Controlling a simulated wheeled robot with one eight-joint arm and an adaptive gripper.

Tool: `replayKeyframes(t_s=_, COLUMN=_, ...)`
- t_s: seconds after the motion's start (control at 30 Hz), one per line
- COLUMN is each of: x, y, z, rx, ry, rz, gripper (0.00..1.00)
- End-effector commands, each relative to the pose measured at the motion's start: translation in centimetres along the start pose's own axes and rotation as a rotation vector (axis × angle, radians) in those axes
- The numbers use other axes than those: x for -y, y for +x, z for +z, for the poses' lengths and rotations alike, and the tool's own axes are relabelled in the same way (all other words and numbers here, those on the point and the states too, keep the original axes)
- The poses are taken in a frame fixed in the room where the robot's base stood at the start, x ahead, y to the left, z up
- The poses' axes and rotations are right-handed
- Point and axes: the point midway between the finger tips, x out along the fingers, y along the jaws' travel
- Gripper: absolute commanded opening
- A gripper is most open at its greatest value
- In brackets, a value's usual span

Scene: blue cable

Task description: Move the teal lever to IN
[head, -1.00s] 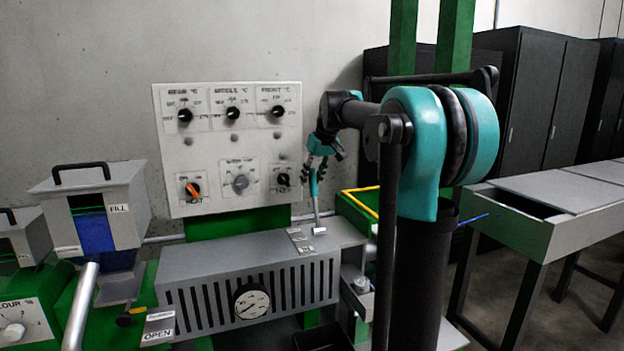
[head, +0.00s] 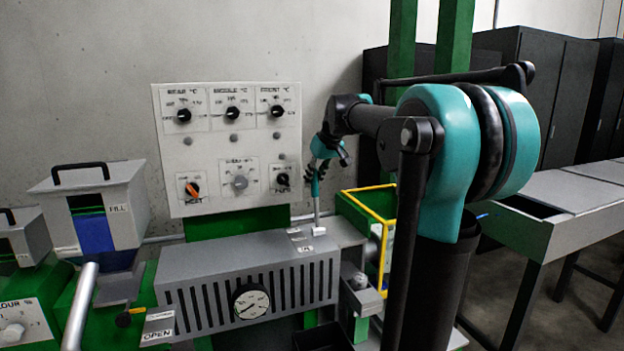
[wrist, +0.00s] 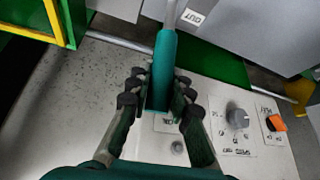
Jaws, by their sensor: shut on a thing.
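The teal lever (head: 315,188) stands nearly upright on the right end of the grey slotted housing, its thin silver shaft rising from a slot. In the wrist view its teal handle (wrist: 163,60) runs up between my fingers. An OUT label (wrist: 194,17) shows beside the shaft in the wrist view. Small labels (head: 297,236) lie by the lever's base in the head view, too small to read surely.
A control panel (head: 205,150) with several knobs stands behind and left of the lever. A yellow-edged green bin (head: 368,203) is to its right. The slotted housing (head: 245,280) with a round gauge lies in front. Grey tables (head: 560,200) stand at the far right.

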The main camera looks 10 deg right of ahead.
Motion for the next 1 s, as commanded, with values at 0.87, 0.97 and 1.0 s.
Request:
replayKeyframes(t_s=0.87, x=2.0, y=-4.3, z=10.1, rx=-0.641, ry=-0.083, rz=0.096, gripper=0.00)
replayKeyframes(t_s=0.97, x=2.1, y=-4.4, z=10.8, rx=-0.683, ry=-0.089, rz=0.103, gripper=0.00)
replayKeyframes(t_s=1.0, x=2.1, y=-4.4, z=11.0, rx=-0.696, ry=-0.091, rz=0.105, gripper=0.00)
